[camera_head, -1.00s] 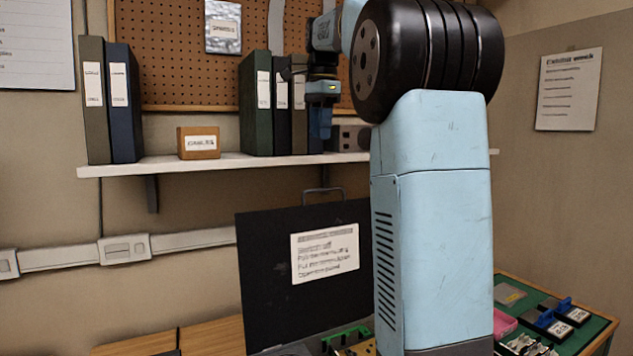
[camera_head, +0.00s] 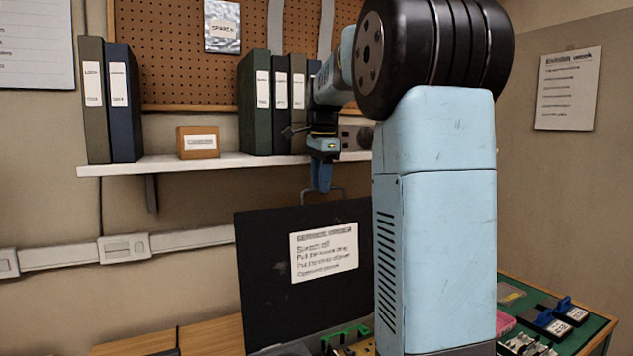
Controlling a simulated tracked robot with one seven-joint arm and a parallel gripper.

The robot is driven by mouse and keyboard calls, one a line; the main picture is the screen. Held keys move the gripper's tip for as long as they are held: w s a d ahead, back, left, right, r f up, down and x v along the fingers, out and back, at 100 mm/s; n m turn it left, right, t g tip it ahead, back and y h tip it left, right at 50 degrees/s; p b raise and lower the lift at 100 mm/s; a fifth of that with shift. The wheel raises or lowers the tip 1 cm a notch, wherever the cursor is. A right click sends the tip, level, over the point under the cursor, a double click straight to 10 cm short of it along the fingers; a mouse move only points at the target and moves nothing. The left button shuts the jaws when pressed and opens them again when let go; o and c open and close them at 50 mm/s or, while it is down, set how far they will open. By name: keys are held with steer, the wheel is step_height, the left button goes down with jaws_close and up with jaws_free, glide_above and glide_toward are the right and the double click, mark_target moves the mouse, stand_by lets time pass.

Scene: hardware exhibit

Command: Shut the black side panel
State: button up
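The black side panel (camera_head: 265,265) stands upright and slightly tilted at the back of the table, with a white printed label (camera_head: 324,252) on its face. A thin grey handle (camera_head: 341,191) loops up from its top edge. My gripper (camera_head: 321,188), with blue fingers pointing down, is just above the panel's top edge, by the left side of the handle. It overlaps the handle in the picture; whether they touch cannot be told. The fingers show as one shape, so their opening is unclear. My arm hides the panel's right part.
Green and metal parts (camera_head: 345,335) show low in front of the panel. A white shelf (camera_head: 230,162) with binders and a small wooden box (camera_head: 198,142) is behind my gripper. A green mat (camera_head: 590,328) with black and blue items lies at the right.

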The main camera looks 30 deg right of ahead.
steer(key=shift+f, duration=0.2)
jaws_close()
stand_by(0.3)
steer(key=shift+r, duration=0.1)
stand_by(0.9)
steer(key=shift+w+a, duration=0.1)
steer(key=shift+a, duration=0.25)
steer(key=shift+d, duration=0.1)
